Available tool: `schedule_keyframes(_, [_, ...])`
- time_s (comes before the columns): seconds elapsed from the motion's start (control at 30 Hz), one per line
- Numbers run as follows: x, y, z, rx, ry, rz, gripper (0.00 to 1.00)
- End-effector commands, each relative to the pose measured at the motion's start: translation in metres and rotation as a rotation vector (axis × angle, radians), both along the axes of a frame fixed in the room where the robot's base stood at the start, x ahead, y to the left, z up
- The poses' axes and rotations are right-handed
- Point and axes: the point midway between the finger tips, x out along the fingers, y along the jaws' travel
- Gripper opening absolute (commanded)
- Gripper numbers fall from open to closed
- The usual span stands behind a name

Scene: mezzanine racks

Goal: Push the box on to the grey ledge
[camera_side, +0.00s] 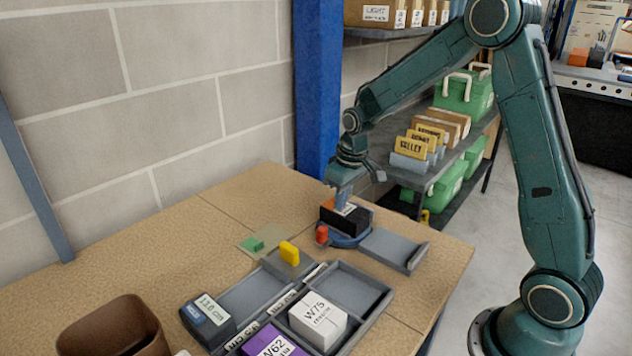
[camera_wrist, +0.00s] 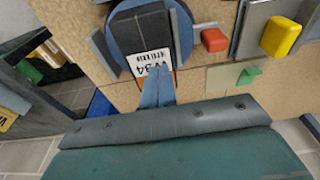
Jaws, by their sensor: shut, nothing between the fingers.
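The box (camera_side: 352,221) is black with an orange part and a white label. It sits on a round blue disc (camera_side: 345,241). The wrist view shows the box (camera_wrist: 138,32) between two grey rails on the disc (camera_wrist: 112,40), its label reading W34. The grey ledge (camera_side: 392,247) is a flat, empty tray beside the disc, to its right in the side view. My gripper (camera_side: 342,205) is shut and empty, pointing down at the box's labelled end. Its blue fingertips (camera_wrist: 157,72) overlap the label in the wrist view; I cannot tell whether they touch it.
A red piece (camera_side: 321,235) stands close beside the disc. A yellow block (camera_side: 289,253) and a green piece (camera_side: 253,243) are farther left. A grey divided tray (camera_side: 362,289) holds a white box (camera_side: 318,320) and a purple box (camera_side: 272,343) nearer the camera.

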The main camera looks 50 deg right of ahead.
Motion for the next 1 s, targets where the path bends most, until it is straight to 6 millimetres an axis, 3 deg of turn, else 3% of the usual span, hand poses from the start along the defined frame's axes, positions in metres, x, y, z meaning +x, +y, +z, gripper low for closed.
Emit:
schedule_keyframes(0.63, [-0.007, 0.000, -0.011, 0.002, 0.008, -0.001, 0.00])
schedule_keyframes(1.0, [-0.054, -0.001, -0.011, 0.003, 0.016, -0.004, 0.00])
